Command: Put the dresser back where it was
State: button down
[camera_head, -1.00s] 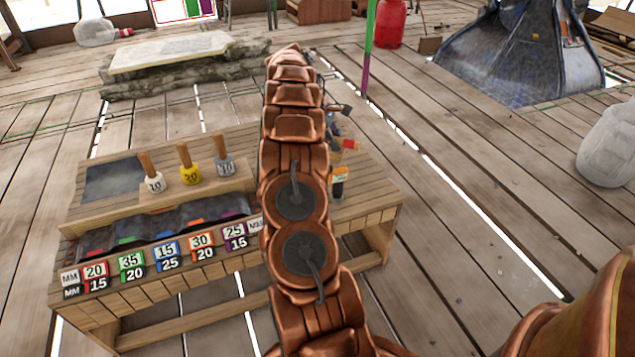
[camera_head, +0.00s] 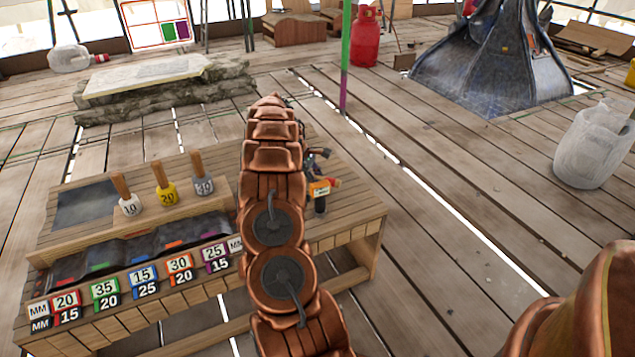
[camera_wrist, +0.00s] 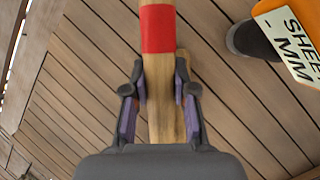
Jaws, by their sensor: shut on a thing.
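The dresser, a pale wooden bar with a red band (camera_wrist: 158,30), runs up the middle of the wrist view between my fingers. My gripper (camera_wrist: 160,110) is shut on its wooden shaft, just below the band. The far end of the dresser is out of that view. In the head view my gripper (camera_head: 316,160) is low over the right part of the wooden bench (camera_head: 345,212), partly hidden behind my arm. I cannot tell whether the dresser touches the bench.
An orange piece with a white lettered label (camera_wrist: 295,40) is close at the right of the wrist view. Three numbered wooden-handled tools (camera_head: 163,188) stand on the bench's left part, above several number plates (camera_head: 142,274). A white sack-like container (camera_head: 592,145) stands right. Floor right of the bench is clear.

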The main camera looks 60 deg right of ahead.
jog(key=c, duration=0.9)
grip_release()
jog(key=shift+c, duration=0.2)
